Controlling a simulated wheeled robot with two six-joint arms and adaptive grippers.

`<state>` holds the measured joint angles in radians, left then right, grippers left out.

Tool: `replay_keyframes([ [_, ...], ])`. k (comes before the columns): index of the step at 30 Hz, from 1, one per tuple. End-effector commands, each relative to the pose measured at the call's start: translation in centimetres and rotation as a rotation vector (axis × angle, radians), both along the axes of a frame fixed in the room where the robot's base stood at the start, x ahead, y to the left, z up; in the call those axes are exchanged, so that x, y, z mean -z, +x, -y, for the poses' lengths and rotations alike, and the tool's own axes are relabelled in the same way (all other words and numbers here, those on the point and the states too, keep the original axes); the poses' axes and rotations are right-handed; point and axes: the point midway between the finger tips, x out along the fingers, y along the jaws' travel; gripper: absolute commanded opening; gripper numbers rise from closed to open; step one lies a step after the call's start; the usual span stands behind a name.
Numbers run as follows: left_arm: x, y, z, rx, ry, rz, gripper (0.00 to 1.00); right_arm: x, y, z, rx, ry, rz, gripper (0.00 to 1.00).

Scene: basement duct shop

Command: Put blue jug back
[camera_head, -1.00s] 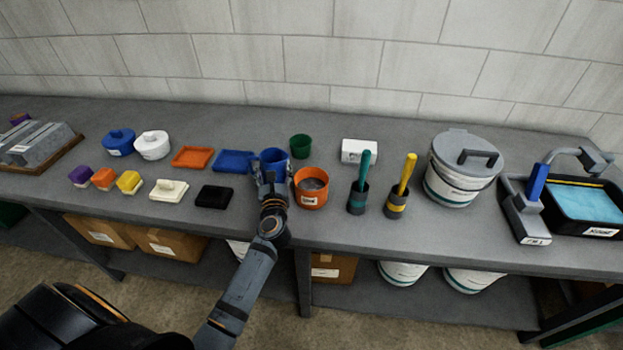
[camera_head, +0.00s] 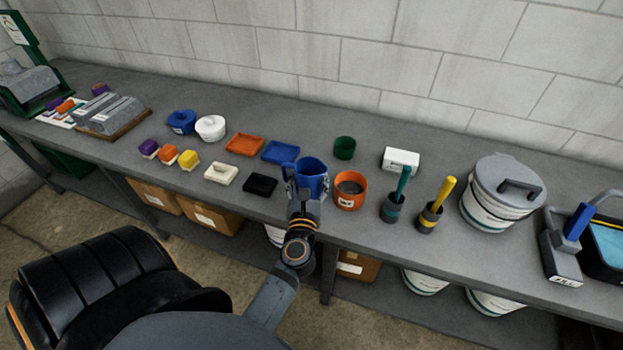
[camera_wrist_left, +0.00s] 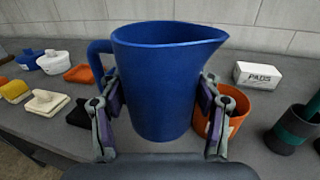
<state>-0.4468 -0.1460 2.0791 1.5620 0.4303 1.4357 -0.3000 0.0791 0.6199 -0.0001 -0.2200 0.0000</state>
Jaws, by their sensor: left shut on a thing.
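The blue jug (camera_head: 312,176) is held upright by my left gripper (camera_head: 305,191) over the front part of the workbench, just left of the orange pot (camera_head: 350,190). In the left wrist view the jug (camera_wrist_left: 165,85) fills the middle, its handle to the left and its spout to the right. The fingers of my left gripper (camera_wrist_left: 160,105) press on both its sides. Whether its base touches the bench is hidden. A blue tray (camera_head: 281,152) lies behind and left of the jug. My right gripper is not in view.
A black block (camera_head: 260,185) lies left of the jug. A green cup (camera_head: 344,148) and white box (camera_head: 401,159) stand behind. Handled dark cups (camera_head: 393,207) and a lidded bucket (camera_head: 500,195) stand to the right. A block wall backs the bench.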

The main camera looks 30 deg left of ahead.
Motion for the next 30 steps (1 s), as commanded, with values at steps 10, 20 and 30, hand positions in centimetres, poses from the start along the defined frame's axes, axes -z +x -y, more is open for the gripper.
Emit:
replay_keyframes([
  [10, 1.4, 2.6, -1.6, 0.003, 0.006, 0.003, 0.28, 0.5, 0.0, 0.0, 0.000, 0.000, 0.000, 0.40],
  [20, 6.5, 8.8, -5.4, -0.001, 0.003, 0.002, 0.28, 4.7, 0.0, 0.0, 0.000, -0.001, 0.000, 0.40],
  [30, 9.1, 11.2, -6.9, 0.000, 0.001, 0.002, 0.28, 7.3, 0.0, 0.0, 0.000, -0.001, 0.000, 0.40],
])
